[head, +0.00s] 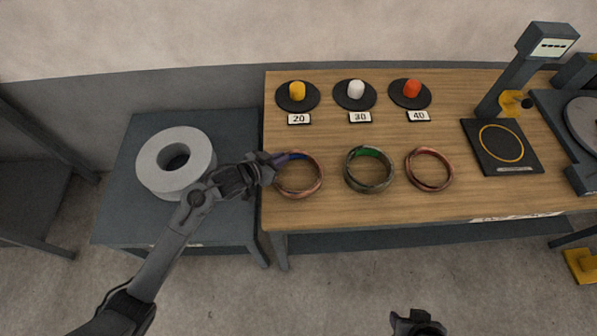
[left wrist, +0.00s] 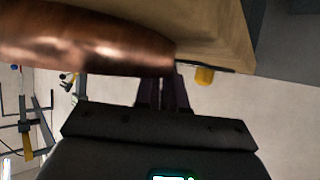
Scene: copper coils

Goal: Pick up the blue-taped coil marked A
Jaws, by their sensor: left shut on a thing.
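The blue-taped coil (head: 299,194) is a copper ring at the left end of a row of three on the wooden table. No letter A is readable on it. My left gripper (head: 281,159) comes in from the left and is shut on its upper left rim, by the blue tape (head: 299,156). I cannot tell whether the coil touches the table. In the left wrist view the copper coil (left wrist: 90,50) looms large by the fingers (left wrist: 162,94). A dark part at the bottom edge looks like my right gripper (head: 417,323); its jaws are unclear.
A green-taped coil (head: 369,187) and a red-toned coil (head: 430,188) lie to the right. A black scale plate (head: 502,165) is farther right. A grey roll (head: 160,181) sits on the left table.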

